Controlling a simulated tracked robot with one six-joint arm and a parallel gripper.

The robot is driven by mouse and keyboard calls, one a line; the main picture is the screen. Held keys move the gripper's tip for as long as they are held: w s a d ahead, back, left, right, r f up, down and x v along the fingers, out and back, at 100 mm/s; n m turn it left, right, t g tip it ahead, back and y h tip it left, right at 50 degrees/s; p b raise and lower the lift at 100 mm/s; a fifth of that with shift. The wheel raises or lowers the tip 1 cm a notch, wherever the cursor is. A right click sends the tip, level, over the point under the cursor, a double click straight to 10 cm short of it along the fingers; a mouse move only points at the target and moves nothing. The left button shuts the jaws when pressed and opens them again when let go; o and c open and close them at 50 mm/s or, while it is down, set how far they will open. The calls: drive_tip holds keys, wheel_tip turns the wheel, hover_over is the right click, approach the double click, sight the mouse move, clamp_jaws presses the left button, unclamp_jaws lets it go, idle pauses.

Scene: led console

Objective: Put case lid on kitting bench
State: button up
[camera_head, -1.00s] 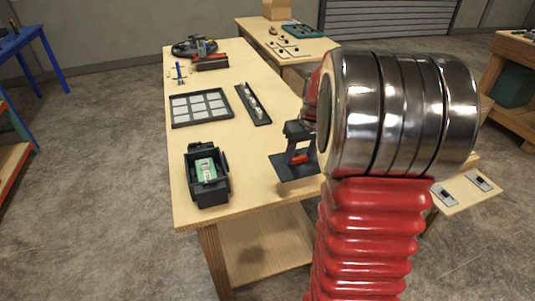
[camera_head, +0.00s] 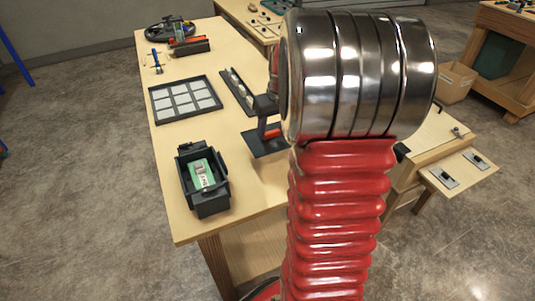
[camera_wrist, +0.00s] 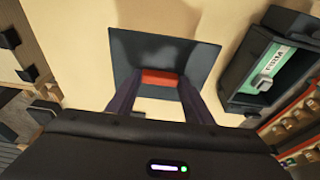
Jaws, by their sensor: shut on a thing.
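The case lid (camera_head: 258,146) is a flat dark plate with a red handle piece (camera_wrist: 158,77). My gripper (camera_head: 268,125) is shut on the handle, one finger on each side of it in the wrist view (camera_wrist: 157,84). The lid lies level over the pale top of a wooden bench (camera_head: 176,232); whether it touches the top I cannot tell. The open dark case (camera_head: 209,207) with a green board (camera_head: 202,174) inside stands on this bench, left of the lid and apart from it. My arm hides part of the bench's right side.
A tray of grey squares (camera_head: 154,115) and a narrow dark rack (camera_head: 236,94) lie behind the case. Tools (camera_head: 188,45) lie at the far end. A side table with switches (camera_head: 443,177) stands at right. Bare bench top lies in front of the case.

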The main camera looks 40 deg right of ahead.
sight(276, 140)
drive_tip(key=shift+s+d, duration=0.15)
drive_tip(key=shift+d, duration=0.1)
drive_tip(key=shift+s+f, duration=0.1)
drive_tip(key=shift+f, duration=3)
drive_tip(key=shift+f, duration=1.9)
drive_tip(key=o, duration=1.1)
